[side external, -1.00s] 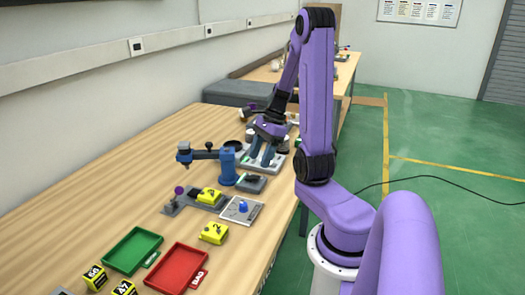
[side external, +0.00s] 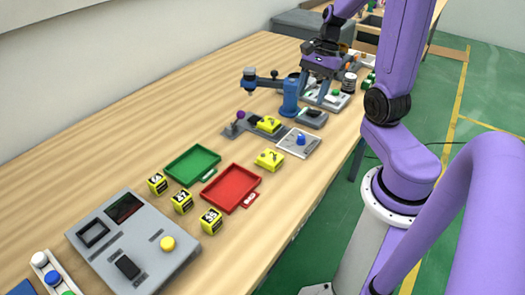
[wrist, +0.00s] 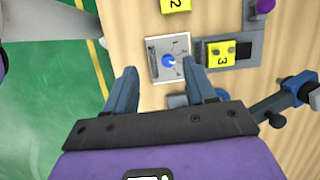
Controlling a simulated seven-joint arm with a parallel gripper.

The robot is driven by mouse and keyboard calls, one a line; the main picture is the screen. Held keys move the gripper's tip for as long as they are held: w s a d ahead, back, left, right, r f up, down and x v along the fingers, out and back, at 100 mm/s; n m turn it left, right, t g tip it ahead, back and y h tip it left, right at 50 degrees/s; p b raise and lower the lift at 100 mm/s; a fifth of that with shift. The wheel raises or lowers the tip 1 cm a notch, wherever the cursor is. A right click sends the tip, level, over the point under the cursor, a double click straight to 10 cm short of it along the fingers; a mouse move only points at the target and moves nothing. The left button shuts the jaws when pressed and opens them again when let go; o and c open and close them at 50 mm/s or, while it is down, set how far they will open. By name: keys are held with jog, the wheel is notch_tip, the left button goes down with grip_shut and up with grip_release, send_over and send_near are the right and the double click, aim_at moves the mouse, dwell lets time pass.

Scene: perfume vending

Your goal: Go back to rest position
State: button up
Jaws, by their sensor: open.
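My gripper (side external: 314,94) is open and empty, with its fingers pointing down over the far part of the bench, beside the blue post (side external: 291,95). In the wrist view my gripper (wrist: 160,68) shows its two fingers wide apart. A light plate with a blue knob (wrist: 168,60) appears between and beyond the fingertips. Nothing is between the jaws. How high the fingertips are above the bench is hard to tell.
A yellow block (side external: 269,159) and a yellow block on a grey fixture (side external: 268,124) are near the plate. A green tray (side external: 192,165), a red tray (side external: 230,188) and a grey panel box (side external: 135,243) are nearer. Free wood lies along the left.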

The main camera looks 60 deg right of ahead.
jog(key=s+a+r+n+h, duration=0.1)
jog(key=s+a+n, duration=0.6)
jog(key=n, duration=0.8)
jog(key=s+a+r+n+h, duration=0.1)
jog(key=s+a+n+h, duration=0.1)
jog(key=s+a+n, duration=0.5)
jog(key=a+n, duration=0.6)
jog(key=n, duration=0.2)
